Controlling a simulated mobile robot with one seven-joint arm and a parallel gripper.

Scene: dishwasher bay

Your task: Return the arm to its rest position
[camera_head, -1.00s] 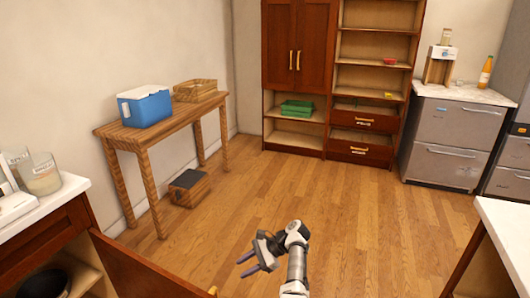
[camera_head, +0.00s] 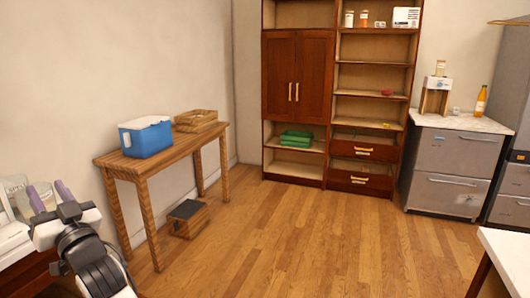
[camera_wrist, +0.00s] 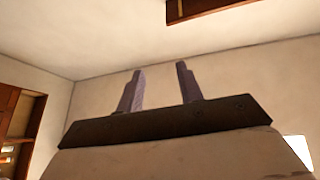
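My gripper (camera_head: 50,196) is at the lower left of the head view, raised, with its two purple fingers pointing up. It is in front of the white counter at the left edge. In the wrist view the two fingers of my gripper (camera_wrist: 160,90) stand apart with nothing between them, against a bare wall and ceiling. My gripper is open and empty. My arm partly hides the glass containers (camera_head: 17,190) on the counter.
A wooden table (camera_head: 182,147) with a blue and white cooler (camera_head: 146,138) and a wooden crate (camera_head: 196,120) stands along the left wall. A box (camera_head: 189,218) is under it. A tall cabinet (camera_head: 296,80) and grey drawer units (camera_head: 447,170) line the back. The middle floor is clear.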

